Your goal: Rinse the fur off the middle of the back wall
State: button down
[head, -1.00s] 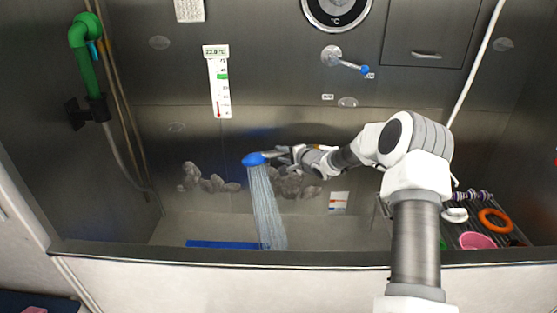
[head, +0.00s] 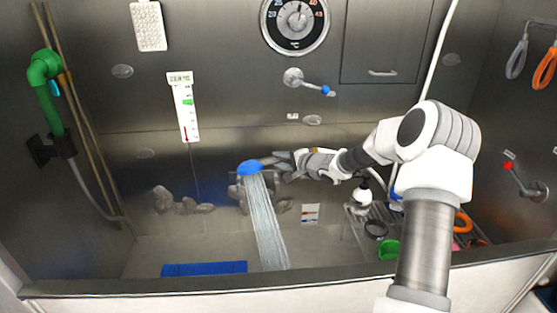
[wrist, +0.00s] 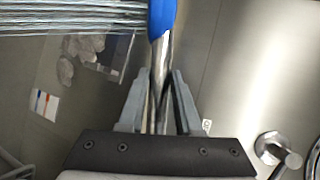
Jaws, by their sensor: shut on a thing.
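A blue shower head (head: 250,167) sprays water down and slightly right into the tub. My gripper (head: 275,165) is shut on its metal handle, which also shows between the fingers in the wrist view (wrist: 160,75). Grey fur clumps (head: 180,202) stick to the lower left of the back wall (head: 240,148). More fur on the wall's middle (head: 282,206) lies behind and beside the spray and is partly hidden by it. In the wrist view, fur clumps (wrist: 66,68) show below the water stream (wrist: 75,18).
A blue mat (head: 204,268) lies in the tub. A rack (head: 352,222) with bottles and rings stands at the right. A lever tap (head: 300,80) and a round dial (head: 295,22) are on the back wall. A green nozzle (head: 46,85) hangs at left. The tub's front edge (head: 180,288) runs below.

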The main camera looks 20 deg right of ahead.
aim_at(275, 158)
jog(key=shift+r+p, duration=1.8)
jog(key=shift+p, duration=0.25)
jog(key=b, duration=0.4)
jog(key=shift+a+f+t, duration=0.1)
jog(key=shift+f+t, duration=0.3)
jog(key=shift+s+a+m+h+b, duration=0.15)
jog(key=shift+m+h+b, duration=0.25)
jog(key=shift+b, duration=0.85)
jog(key=t+b, duration=0.1)
jog(key=b, duration=0.2)
jog(key=shift+s+f+h, duration=0.1)
jog(key=shift+s+h, duration=0.05)
jog(key=shift+h, duration=0.15)
jog(key=b, duration=0.2)
jog(key=m+b, duration=0.1)
jog(key=b, duration=0.1)
jog(key=shift+s+a+t+h, duration=0.2)
jog(key=shift+t+h, duration=0.1)
jog(key=shift+h, duration=0.1)
jog(key=b, duration=0.3)
jog(key=shift+s+a+m+t+h+b, duration=0.1)
jog(key=shift+a+m+t+h+b, duration=0.05)
jog(key=shift+m+t+h+b, duration=0.2)
jog(key=h+b, duration=0.1)
jog(key=b, duration=0.2)
jog(key=m+t+b, duration=0.1)
jog(key=b, duration=0.3)
jog(key=shift+s+a+f+h, duration=0.1)
jog(key=shift+s+a+h, duration=0.15)
jog(key=shift+h, duration=0.1)
